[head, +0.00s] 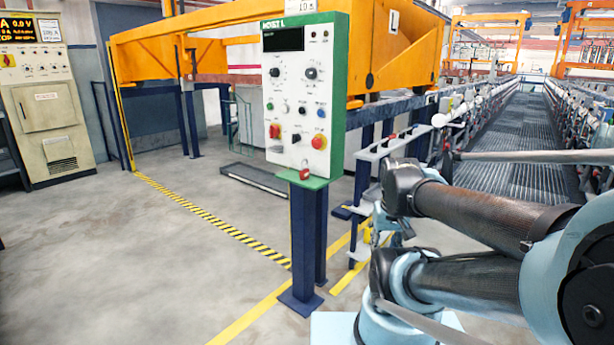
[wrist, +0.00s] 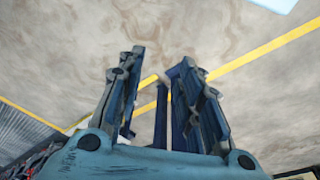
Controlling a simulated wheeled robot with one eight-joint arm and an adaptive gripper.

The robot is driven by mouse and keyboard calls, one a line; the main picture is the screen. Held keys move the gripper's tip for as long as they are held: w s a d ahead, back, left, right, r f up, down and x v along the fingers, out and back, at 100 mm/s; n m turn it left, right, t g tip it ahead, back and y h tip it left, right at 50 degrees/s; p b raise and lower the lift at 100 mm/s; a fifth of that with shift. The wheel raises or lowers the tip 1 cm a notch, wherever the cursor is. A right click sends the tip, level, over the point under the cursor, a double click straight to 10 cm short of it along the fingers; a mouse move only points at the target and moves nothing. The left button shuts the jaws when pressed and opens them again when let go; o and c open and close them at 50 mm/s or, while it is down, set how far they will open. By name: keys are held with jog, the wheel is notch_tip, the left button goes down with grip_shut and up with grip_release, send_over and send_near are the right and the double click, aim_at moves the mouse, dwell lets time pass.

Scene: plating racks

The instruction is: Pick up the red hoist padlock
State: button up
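The red hoist padlock (head: 305,172) is a small red shape at the bottom edge of the white hoist control panel (head: 292,115), on its green lower rim in the head view. I cannot make out its shackle at this size. My gripper (wrist: 162,60) shows in the wrist view with its two dark fingers spread apart and nothing held between them. Grey floor and blue post parts show beyond the fingers. The padlock cannot be made out in the wrist view. In the head view my arm is at the right, apart from the padlock; the fingers are not clearly visible there.
The panel stands on a blue post (head: 308,240) bolted to the floor. A large orange hoist frame (head: 400,45) is behind it. A rack line with a walkway (head: 500,120) runs back at the right. A beige cabinet (head: 50,115) stands far left. Floor left of the post is clear.

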jog(key=shift+o, duration=0.3)
jog(key=shift+a, duration=0.2)
jog(key=shift+o, duration=0.5)
jog(key=shift+s+r, duration=0.15)
jog(key=shift+s, duration=0.05)
jog(key=w+d+r+n+h, duration=0.1)
jog(key=w+r+n+h, duration=0.45)
jog(key=w+n, duration=0.5)
jog(key=n+t+h, duration=0.6)
jog(key=n+t, duration=0.6)
jog(key=n, duration=0.6)
send_near(301, 175)
jog(key=shift+y, duration=0.35)
jog(key=x, duration=1.1)
jog(key=shift+w+d+r, duration=0.1)
jog(key=shift+d+r, duration=0.1)
jog(key=shift+d, duration=0.05)
